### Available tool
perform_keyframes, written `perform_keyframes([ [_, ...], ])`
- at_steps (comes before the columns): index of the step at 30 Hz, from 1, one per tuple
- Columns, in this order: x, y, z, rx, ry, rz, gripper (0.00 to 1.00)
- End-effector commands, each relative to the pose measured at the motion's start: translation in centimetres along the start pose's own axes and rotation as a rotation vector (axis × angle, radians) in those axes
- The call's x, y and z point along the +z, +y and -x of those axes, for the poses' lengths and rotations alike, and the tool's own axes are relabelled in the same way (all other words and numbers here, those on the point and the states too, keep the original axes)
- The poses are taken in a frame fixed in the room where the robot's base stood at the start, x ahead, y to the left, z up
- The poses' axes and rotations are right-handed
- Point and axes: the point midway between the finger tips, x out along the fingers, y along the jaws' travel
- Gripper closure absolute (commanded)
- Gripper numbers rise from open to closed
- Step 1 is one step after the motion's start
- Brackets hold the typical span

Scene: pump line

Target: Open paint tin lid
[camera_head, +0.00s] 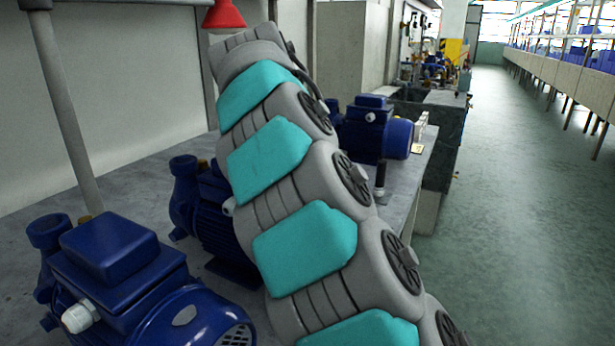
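No paint tin or lid can be made out in the head view. My grey and teal arm rises through the middle of the picture and hides part of the workbench behind it. My gripper cannot be seen; only arm links show, up to the top of the arm near the red lamp.
Blue pumps stand on the grey workbench (130,186): one at front left (115,247), one partly behind my arm (184,200), one farther back (378,133). A red lamp (224,14) hangs above. The green aisle floor (510,200) at right is clear.

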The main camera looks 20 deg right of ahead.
Motion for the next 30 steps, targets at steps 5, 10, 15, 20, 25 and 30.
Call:
perform_keyframes([
  [5,0.14,0.08,-0.12,0.001,0.017,0.011,1.00],
  [10,0.12,0.09,-0.12,0.002,0.020,0.012,1.00],
  [15,0.13,0.09,-0.12,0.002,0.019,0.012,1.00],
  [20,0.10,0.09,-0.11,0.002,0.020,0.011,0.54],
  [25,0.06,0.06,-0.10,0.001,0.020,0.010,0.41],
  [30,0.04,0.05,-0.08,0.001,0.020,0.010,0.41],
])
